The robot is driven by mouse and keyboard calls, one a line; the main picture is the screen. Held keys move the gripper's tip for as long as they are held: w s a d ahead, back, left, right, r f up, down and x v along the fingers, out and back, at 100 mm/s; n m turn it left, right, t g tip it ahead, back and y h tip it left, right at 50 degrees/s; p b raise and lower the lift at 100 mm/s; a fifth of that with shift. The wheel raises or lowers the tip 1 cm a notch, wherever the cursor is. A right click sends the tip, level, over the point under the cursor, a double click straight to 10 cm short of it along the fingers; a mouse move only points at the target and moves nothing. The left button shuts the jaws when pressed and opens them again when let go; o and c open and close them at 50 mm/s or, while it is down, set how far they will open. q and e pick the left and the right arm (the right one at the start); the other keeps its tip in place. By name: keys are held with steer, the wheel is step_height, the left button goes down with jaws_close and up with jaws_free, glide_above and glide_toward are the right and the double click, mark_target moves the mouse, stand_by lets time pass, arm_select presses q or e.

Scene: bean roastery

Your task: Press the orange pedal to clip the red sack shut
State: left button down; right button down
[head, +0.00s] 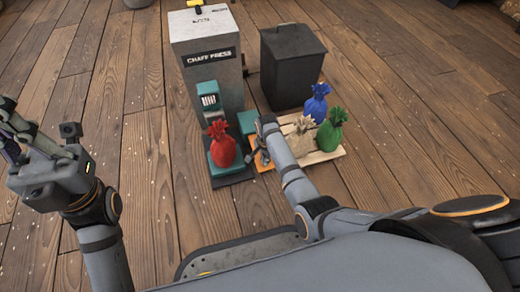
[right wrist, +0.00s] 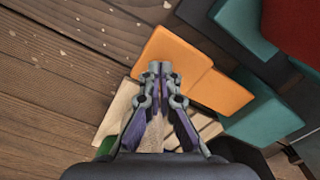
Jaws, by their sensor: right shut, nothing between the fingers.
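The red sack (head: 222,147) stands upright on the teal base of the chaff press (head: 212,80). Part of it shows at the top right of the right wrist view (right wrist: 295,25). The orange pedal (head: 263,164) lies just right of the sack, partly hidden by my right gripper; it shows well in the right wrist view (right wrist: 223,92). My right gripper (right wrist: 160,68) is shut and empty, its fingertips over the orange surface. I cannot tell if they touch it. My left gripper (head: 8,125) is open and empty at the far left, away from the press.
A wooden pallet (head: 322,155) right of the pedal carries a blue sack (head: 316,105), a green sack (head: 330,132) and a beige sack (head: 301,138). A dark bin (head: 293,68) stands behind. The plank floor (head: 130,150) left of the press is clear.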

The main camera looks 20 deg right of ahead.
steer(key=shift+f+b, duration=0.6)
steer(key=shift+f, duration=0.8)
steer(key=shift+f+b, duration=0.45)
steer(key=shift+f, duration=0.45)
